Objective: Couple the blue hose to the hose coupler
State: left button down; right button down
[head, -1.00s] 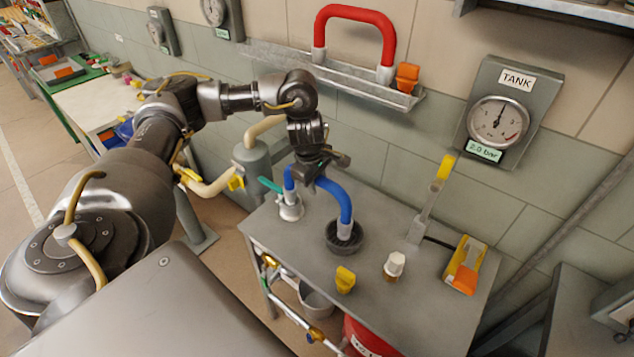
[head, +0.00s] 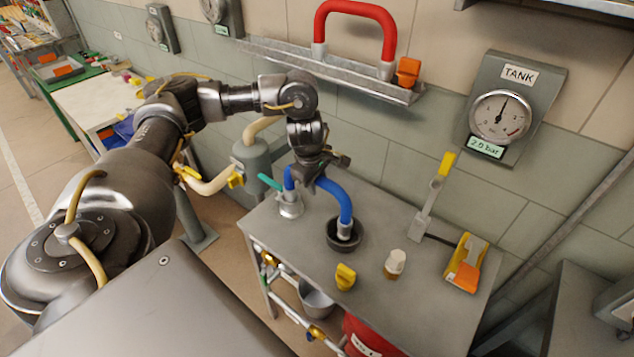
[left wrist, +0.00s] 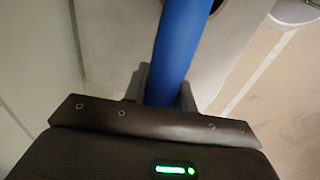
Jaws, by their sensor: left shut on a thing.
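The blue hose (head: 340,198) is an arch over the grey bench. My left gripper (head: 309,183) is shut on it near the top of its left side. The hose also shows in the left wrist view (left wrist: 180,45), running up from between my fingers. Its right metal end stands in a dark round bowl (head: 343,238). Its left end is at the hose coupler (head: 290,207), a pale metal fitting with a green lever (head: 270,185). I cannot tell whether that end is seated in the coupler or just above it. My right gripper is out of view.
A yellow knob (head: 345,277), a small white-capped bottle (head: 395,263) and a yellow-orange device (head: 466,264) stand on the bench. A red hose (head: 355,12) rests on the wall shelf (head: 330,73). The tank gauge (head: 502,117) hangs on the right. The bench's front right is clear.

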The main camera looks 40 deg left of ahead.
pick_arm(q)
jog(key=shift+f, duration=0.3)
dwell(0.5)
dwell(0.5)
jog(key=c, duration=1.1)
grip_release()
jog(key=shift+o, duration=0.5)
jog(key=o, duration=0.3)
jog(key=shift+o, duration=0.2)
notch_tip(320, 180, up, 7)
jog(key=p, duration=0.6)
jog(key=shift+p, duration=0.3)
